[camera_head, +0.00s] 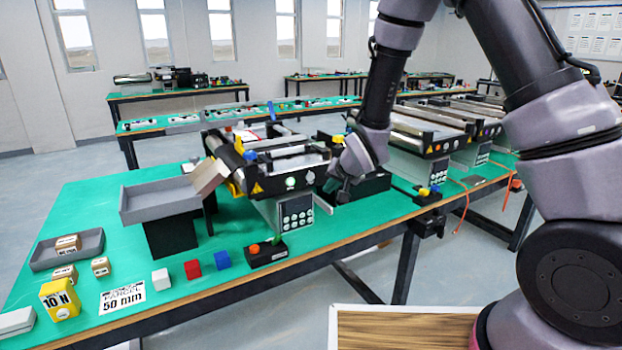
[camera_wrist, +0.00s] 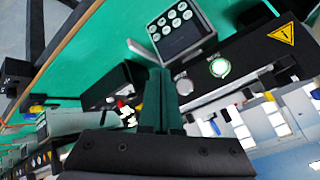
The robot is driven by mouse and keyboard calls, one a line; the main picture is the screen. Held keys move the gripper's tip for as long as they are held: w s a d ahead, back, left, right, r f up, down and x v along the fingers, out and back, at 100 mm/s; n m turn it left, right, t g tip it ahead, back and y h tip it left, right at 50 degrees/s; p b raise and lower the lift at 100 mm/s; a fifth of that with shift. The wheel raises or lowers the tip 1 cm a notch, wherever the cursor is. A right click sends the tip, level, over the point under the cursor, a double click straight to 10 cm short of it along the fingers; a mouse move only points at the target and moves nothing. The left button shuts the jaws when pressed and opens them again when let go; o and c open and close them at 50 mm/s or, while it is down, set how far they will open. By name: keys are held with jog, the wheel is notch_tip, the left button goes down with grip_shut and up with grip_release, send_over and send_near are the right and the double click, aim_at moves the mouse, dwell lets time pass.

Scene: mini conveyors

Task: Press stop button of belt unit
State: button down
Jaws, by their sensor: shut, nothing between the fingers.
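The belt unit (camera_head: 272,184) stands on the green table, with a dark front panel and two round buttons. In the wrist view its panel (camera_wrist: 252,52) shows a button with a green ring (camera_wrist: 218,67) and a plain grey button (camera_wrist: 184,85). Their labels are too small to read, so I cannot tell which is stop. My gripper (camera_wrist: 160,72) is shut and empty, its fingertips close to the grey button in the picture; contact cannot be told. In the head view my gripper (camera_head: 341,194) is just right of the unit's front, pointing down.
A keypad box (camera_head: 296,211) hangs below the panel. A black box with an orange button (camera_head: 267,252) sits in front. A grey tray (camera_head: 158,203) and small blocks lie to the left. More belt units (camera_head: 428,140) stand to the right.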

jog(key=w+a, duration=0.3)
jog(key=w, duration=0.2)
jog(key=shift+a, duration=0.2)
jog(key=shift+w, duration=0.2)
dwell(1.8)
jog(key=shift+w+a, duration=0.5)
jog(key=shift+w, duration=0.05)
dwell(0.7)
jog(key=shift+s+d, duration=0.1)
jog(key=shift+d, duration=0.05)
jog(key=shift+s+d, duration=0.35)
jog(key=shift+s, duration=0.2)
jog(key=shift+s+d, duration=0.7)
jog(key=shift+s, duration=0.35)
jog(key=shift+s+d, duration=0.7)
jog(key=shift+s, duration=0.3)
